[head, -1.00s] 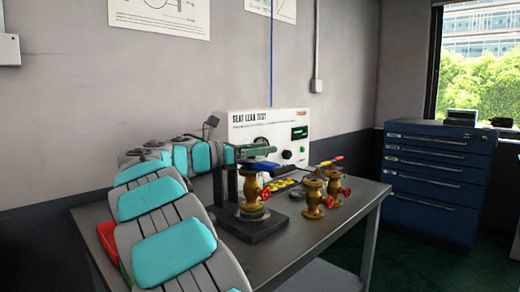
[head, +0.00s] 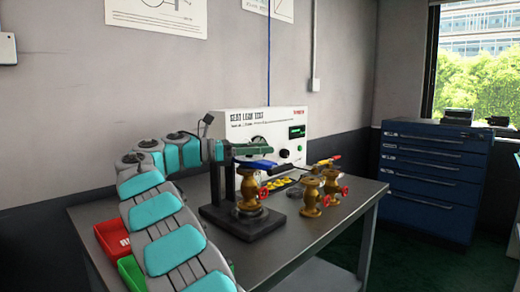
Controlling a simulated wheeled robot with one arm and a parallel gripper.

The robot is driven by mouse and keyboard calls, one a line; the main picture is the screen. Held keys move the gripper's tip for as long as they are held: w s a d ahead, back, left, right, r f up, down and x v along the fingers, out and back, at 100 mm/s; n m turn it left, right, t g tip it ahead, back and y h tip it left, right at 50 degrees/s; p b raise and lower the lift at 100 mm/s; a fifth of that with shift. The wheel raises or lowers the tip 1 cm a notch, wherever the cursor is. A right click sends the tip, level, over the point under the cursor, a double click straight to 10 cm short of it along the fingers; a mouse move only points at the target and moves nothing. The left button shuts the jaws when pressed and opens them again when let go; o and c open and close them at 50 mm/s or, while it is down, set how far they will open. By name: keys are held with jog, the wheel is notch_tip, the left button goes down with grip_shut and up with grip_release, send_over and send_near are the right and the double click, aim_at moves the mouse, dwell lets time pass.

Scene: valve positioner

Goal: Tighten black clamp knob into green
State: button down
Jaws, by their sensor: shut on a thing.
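A test clamp stands on the table: a dark base plate (head: 262,226), an upright post (head: 229,185) and a brass valve (head: 249,190) with a red handwheel, upright on the base. A blue part (head: 256,164) sits right above this valve. My arm comes from the left and ends at the top of the clamp, where my gripper (head: 262,149) is shut at the knob's place. The black clamp knob itself is too small and too covered to make out. The white SEAT LEAK TEST box (head: 262,122) behind has a small green display (head: 297,131) and a green button.
Two more brass valves (head: 312,197) with red handwheels stand to the right of the clamp. A red bin (head: 112,238) and a green bin (head: 130,271) are at the table's left, partly behind my arm. A blue drawer cabinet (head: 435,180) stands at the right.

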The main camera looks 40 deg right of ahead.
jog(key=shift+c, duration=1.4)
grip_release()
